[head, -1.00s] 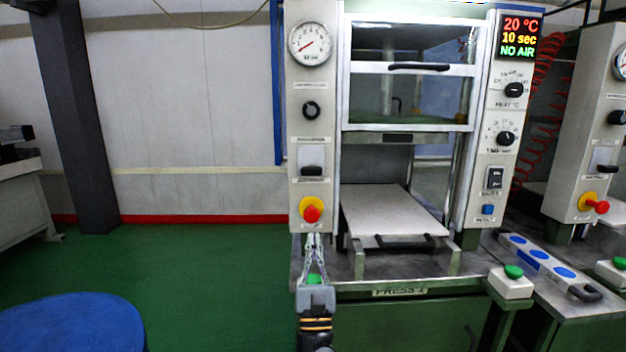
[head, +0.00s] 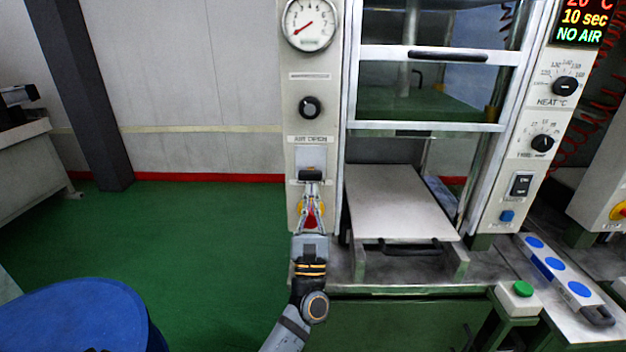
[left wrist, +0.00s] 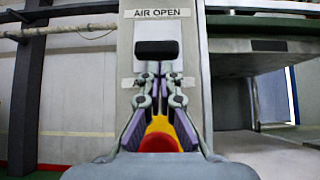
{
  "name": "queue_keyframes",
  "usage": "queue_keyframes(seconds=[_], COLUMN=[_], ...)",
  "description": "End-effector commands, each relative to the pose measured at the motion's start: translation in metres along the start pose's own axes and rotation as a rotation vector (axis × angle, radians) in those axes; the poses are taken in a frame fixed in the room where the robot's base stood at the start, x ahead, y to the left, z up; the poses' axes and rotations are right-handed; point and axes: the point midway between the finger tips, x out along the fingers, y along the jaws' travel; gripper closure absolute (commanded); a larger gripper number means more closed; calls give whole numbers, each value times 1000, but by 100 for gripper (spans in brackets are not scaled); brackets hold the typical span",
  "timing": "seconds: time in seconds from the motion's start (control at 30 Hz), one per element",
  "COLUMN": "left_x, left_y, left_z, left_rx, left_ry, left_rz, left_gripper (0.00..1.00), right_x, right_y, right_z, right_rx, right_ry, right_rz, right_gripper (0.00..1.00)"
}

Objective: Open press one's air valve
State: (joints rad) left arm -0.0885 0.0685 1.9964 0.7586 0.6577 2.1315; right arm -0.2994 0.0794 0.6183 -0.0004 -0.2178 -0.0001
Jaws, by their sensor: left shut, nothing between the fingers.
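Press one (head: 313,121) stands ahead, its display reading NO AIR. Its air valve is a black lever (head: 311,174) on a pale plate below the AIR OPEN label on the left column. In the left wrist view the black lever (left wrist: 157,49) sits just under the AIR OPEN label (left wrist: 157,13). My left gripper (head: 312,188) is shut and empty, its fingertips just below the lever. I cannot tell whether they touch it. The gripper partly hides the red and yellow stop button (head: 311,215). My right gripper is not in view.
A pressure gauge (head: 310,24) and a black knob (head: 310,107) are above the lever. The press plate (head: 400,200) with a black handle is to the right. A green button box (head: 520,297) and a blue drum (head: 80,318) stand lower down.

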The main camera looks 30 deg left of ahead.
Motion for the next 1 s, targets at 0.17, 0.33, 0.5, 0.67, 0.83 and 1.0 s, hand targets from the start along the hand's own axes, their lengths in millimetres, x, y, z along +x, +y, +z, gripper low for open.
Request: queue_keyframes(seconds=[0.17, 0.33, 0.5, 0.67, 0.83, 1.0], left_x=[0, 0, 10, 30, 34, 34], left_y=[0, 0, 0, 0, 0, 0], left_z=[1, 1, 10, 31, 35, 36], left_rx=[-1, -1, -3, -3, -2, -2], left_ry=[0, 0, -1, -1, -2, -4], left_rz=[-1, -1, 1, 1, 0, 1], left_gripper=[100, 100, 100, 100, 100, 100], right_x=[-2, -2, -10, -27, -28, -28], right_y=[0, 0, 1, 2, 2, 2], right_z=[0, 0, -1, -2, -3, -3], right_rx=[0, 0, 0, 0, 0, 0], right_ry=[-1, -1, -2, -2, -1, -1], right_rz=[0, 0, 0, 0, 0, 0], right_gripper=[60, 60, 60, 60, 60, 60])
